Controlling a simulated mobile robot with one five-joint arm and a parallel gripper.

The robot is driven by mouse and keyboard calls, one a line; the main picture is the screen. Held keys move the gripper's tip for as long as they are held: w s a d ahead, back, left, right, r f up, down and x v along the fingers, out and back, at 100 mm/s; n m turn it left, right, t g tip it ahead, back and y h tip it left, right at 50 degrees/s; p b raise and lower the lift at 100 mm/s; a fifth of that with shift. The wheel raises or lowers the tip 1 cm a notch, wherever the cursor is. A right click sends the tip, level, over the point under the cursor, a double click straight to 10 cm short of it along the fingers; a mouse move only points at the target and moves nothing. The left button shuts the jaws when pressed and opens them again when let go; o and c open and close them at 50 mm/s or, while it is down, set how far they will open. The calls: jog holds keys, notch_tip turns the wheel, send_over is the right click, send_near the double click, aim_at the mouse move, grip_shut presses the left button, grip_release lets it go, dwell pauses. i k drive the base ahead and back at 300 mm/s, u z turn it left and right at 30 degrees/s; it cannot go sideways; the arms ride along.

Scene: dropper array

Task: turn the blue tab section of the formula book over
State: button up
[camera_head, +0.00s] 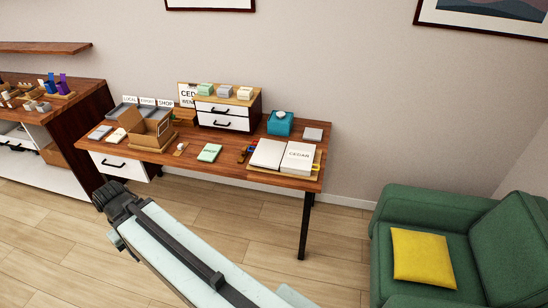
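A book (268,153) lies open on a tan board at the right end of the desk. Its right page (298,157) reads CEDAR.
The desk (225,168) also holds an open cardboard box (150,128), a green card (209,152), a small drawer unit (222,115) and a teal box (280,123). A green armchair (400,215) stands to the right. Floor is clear between desk and chair.

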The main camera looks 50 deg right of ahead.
aim_at(269, 153)
jog(key=k, duration=0.5)
jog(key=z, duration=0.85)
jog(key=i, duration=1.95)
jog(key=u, duration=1)
